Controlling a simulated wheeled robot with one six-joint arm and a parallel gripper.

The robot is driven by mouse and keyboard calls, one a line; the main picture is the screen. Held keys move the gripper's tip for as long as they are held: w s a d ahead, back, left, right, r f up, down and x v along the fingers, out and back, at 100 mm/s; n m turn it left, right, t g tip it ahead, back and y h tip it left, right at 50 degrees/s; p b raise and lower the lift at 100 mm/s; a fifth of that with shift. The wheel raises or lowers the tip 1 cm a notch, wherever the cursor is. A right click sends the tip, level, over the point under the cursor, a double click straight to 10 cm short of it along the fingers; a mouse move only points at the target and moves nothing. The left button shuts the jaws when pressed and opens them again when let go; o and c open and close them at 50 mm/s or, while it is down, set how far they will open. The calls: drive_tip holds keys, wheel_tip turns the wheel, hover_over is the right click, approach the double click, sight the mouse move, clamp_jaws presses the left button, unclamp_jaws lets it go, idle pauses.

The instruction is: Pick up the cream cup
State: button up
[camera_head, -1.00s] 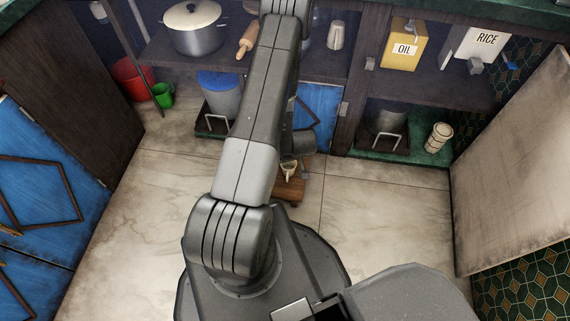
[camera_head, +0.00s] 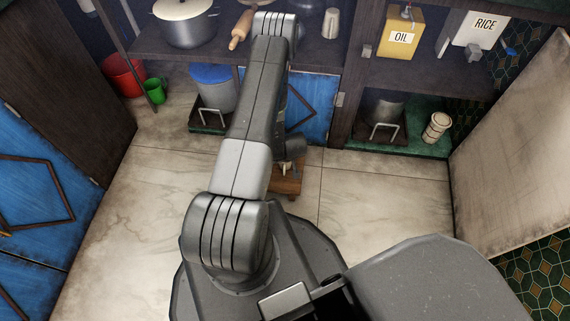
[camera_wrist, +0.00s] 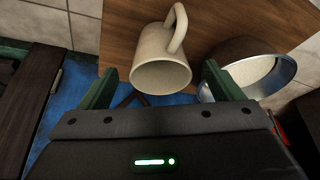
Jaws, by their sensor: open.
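The cream cup (camera_wrist: 160,62) shows in the wrist view with its mouth facing my camera and its handle pointing up in the picture. It is against a brown wooden surface (camera_wrist: 222,14). My gripper (camera_wrist: 158,80) is open, with one green finger on each side of the cup's mouth and a gap to each. Nothing is held. In the head view a small cream patch of the cup (camera_head: 286,167) shows over the small wooden stand (camera_head: 287,187), mostly hidden by my wrist.
A metal bowl (camera_wrist: 252,72) with a pale inside is close by my right finger in the wrist view. In the head view a blue-lidded bin (camera_head: 214,92) and a cabinet with a pot (camera_head: 186,22) stand behind. The tiled floor (camera_head: 385,195) at right is clear.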

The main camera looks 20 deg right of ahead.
drive_tip(key=x, duration=0.3)
drive_tip(key=shift+s+r, duration=0.1)
drive_tip(key=shift+c, duration=0.5)
drive_tip(key=c, duration=1.1)
drive_tip(key=shift+o, duration=0.2)
drive_tip(key=shift+r, duration=0.15)
